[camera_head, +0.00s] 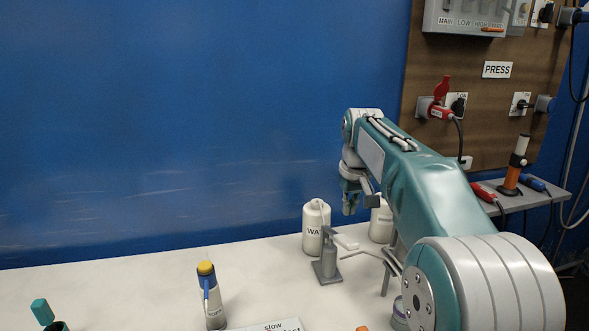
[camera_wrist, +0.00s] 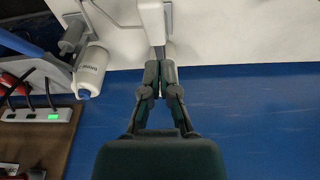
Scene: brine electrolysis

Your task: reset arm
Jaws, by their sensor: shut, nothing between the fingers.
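My gripper (camera_head: 350,204) hangs at the end of the teal arm, above the back of the white table. Its fingertips (camera_wrist: 159,66) are together and empty in the wrist view. A white bottle with a partly readable "WA" label (camera_head: 313,228) stands just left of and below the gripper. A second white bottle (camera_head: 381,222) stands to the right, partly hidden by my arm. A white labelled bottle (camera_wrist: 90,70) shows left of the fingers in the wrist view. I cannot tell whether the fingers touch the white object behind their tips.
A grey stand (camera_head: 327,262) is in front of the bottles. A yellow-capped bottle (camera_head: 211,298) stands at the front, with a teal cap (camera_head: 42,311) further left. A wooden panel (camera_head: 480,110) carries plugs and switches. A grey shelf (camera_head: 522,196) holds tools. The left table is mostly clear.

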